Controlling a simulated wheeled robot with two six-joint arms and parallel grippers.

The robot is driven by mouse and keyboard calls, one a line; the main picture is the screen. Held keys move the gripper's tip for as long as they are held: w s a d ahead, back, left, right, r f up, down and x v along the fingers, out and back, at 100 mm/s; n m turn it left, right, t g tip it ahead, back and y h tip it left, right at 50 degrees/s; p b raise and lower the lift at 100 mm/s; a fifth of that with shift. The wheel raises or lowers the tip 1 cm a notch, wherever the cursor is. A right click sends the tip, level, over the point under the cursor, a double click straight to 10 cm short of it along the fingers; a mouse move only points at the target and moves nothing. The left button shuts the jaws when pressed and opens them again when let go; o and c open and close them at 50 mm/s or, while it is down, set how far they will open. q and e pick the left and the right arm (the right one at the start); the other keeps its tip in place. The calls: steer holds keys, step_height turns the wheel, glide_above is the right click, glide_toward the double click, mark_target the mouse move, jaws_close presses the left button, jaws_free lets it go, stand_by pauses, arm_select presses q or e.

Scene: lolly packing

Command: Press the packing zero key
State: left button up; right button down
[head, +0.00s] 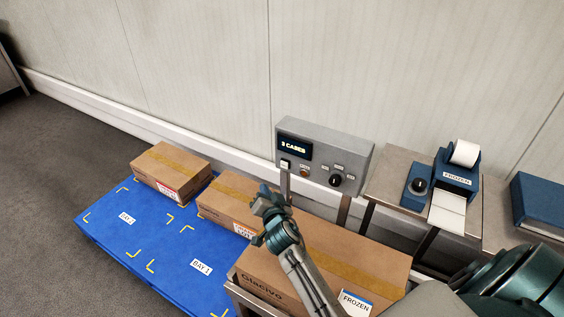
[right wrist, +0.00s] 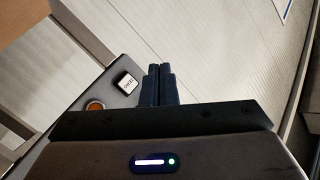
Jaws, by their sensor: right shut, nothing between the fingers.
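A grey control box (head: 350,158) stands on posts behind the cartons, its display reading "3 CASES". Below the display are a small pale, greenish key (head: 286,164) and an orange-brown round button (head: 304,172). The orange button (right wrist: 95,106) also shows in the right wrist view, beside a small white square (right wrist: 127,82) with dark lettering too small to read surely. My right gripper (head: 264,193) is shut and empty, in front of and below the box's left end. In the wrist view its fingertips (right wrist: 160,70) are together, apart from the button and square. My left gripper is not in view.
A black knob (head: 336,180) sits right on the panel. A large carton (head: 330,250) lies under my right arm; two smaller cartons (head: 171,168) (head: 222,200) stand on the blue pallet (head: 160,235). A label printer (head: 457,178) and another knob unit (head: 418,187) stand right.

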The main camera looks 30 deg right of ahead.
mark_target(281, 165)
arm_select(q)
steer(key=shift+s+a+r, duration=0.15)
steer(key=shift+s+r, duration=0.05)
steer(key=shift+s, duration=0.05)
arm_select(e)
steer(key=w+d, duration=0.4)
steer(key=d, duration=0.3)
steer(key=shift+w+d, duration=0.15)
steer(key=shift+d, duration=0.2)
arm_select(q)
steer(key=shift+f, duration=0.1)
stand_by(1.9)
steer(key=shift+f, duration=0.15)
arm_select(e)
steer(key=shift+w+d, duration=0.2)
steer(key=shift+d, duration=0.15)
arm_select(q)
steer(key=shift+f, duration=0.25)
arm_select(e)
steer(key=shift+w+d, duration=0.25)
steer(key=shift+d, duration=0.2)
stand_by(0.3)
steer(key=shift+a, duration=0.1)
arm_select(q)
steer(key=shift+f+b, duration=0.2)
steer(key=shift+b, duration=0.25)
arm_select(e)
steer(key=shift+s+a, duration=0.5)
steer(key=shift+a, duration=0.2)
